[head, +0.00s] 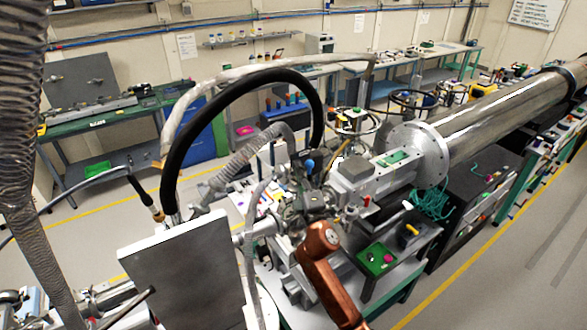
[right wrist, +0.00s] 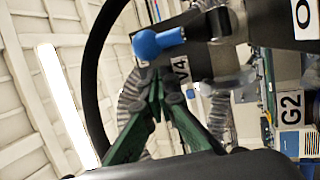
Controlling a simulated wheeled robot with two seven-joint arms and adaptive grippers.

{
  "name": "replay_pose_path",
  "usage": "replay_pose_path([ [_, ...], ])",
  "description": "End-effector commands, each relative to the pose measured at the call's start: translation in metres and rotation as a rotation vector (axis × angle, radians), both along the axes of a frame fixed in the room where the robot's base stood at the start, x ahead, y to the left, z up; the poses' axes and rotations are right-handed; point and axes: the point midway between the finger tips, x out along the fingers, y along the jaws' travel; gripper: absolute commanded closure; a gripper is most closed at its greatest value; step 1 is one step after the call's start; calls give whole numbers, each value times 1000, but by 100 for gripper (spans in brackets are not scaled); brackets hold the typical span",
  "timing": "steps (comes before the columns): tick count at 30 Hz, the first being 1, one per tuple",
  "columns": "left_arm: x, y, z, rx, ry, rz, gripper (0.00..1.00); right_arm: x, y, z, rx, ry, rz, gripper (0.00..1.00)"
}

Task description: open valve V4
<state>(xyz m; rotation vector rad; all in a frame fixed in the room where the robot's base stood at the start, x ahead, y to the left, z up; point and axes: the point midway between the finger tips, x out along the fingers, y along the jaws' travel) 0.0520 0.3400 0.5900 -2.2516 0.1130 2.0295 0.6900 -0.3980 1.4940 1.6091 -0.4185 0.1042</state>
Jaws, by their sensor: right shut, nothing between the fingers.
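The label V4 (right wrist: 181,70) shows in the right wrist view on the dark hardware. Just above it is a valve handle with a rounded blue grip (right wrist: 158,42). A small blue handle (head: 309,165) also shows in the head view among the crowded beamline fittings; it seems to be the same one. My right gripper (right wrist: 156,90) has green fingers that meet at the tips, with nothing between them. The tips are just below the blue grip, beside the label; I cannot tell if they touch anything. In the head view the fingers are hard to make out among the fittings. My left gripper is not in view.
A thick black hose (head: 250,77) arches over the fittings. A grey panel (head: 185,275) stands at the front left. A long steel tube (head: 500,112) runs to the right from a flange. A label G2 (right wrist: 291,104) is at right. Open floor lies at the lower right.

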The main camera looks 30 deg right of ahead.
Motion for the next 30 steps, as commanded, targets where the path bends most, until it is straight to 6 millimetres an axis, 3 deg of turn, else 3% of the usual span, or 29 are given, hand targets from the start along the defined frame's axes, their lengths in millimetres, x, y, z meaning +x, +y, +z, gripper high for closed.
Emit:
replay_pose_path([
  [6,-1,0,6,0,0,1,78,-7,-12,-1,0,-2,0,100],
  [19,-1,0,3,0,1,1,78,-8,-13,-3,0,-6,-1,100],
  [30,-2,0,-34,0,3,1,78,-12,-12,-7,6,-71,0,100],
])
